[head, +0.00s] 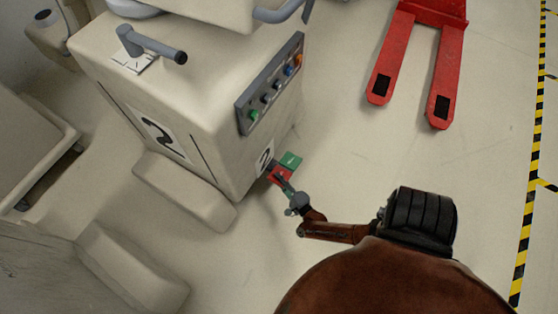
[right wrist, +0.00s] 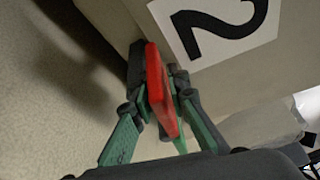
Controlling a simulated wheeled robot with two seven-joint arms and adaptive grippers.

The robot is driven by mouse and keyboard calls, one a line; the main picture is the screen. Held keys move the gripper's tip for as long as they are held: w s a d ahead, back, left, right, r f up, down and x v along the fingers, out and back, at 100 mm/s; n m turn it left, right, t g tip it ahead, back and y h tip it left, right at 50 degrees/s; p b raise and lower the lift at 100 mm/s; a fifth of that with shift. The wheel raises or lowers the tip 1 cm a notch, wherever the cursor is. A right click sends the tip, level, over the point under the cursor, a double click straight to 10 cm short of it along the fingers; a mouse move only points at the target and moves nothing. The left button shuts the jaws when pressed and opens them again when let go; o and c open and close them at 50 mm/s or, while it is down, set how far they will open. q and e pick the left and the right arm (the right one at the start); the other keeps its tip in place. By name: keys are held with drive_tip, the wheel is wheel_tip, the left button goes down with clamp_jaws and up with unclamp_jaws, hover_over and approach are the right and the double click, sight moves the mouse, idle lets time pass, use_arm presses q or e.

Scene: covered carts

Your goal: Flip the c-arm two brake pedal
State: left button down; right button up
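The brake pedal is on the lower side of the beige c-arm cart (head: 215,130), near the floor. Its red half (head: 280,175) and green half (head: 292,160) show in the head view beside a number label. My right gripper (head: 282,183) reaches this pedal from the lower right. In the right wrist view, the red plate of the pedal (right wrist: 160,90) stands between the two dark fingertips of the right gripper (right wrist: 157,72), one close on each side. The fingers look closed on it. Part of the green half is hidden. My left gripper is not in view.
A panel of coloured buttons (head: 270,84) and a grey handle (head: 152,45) are on the cart above. A beige foot of the cart (head: 184,192) juts out at left. Red pallet forks (head: 445,75) lie at upper right. The floor at right is clear up to striped tape (head: 530,180).

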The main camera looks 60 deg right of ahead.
drive_tip(key=shift+o, duration=1.4)
drive_tip(key=v, duration=1.2)
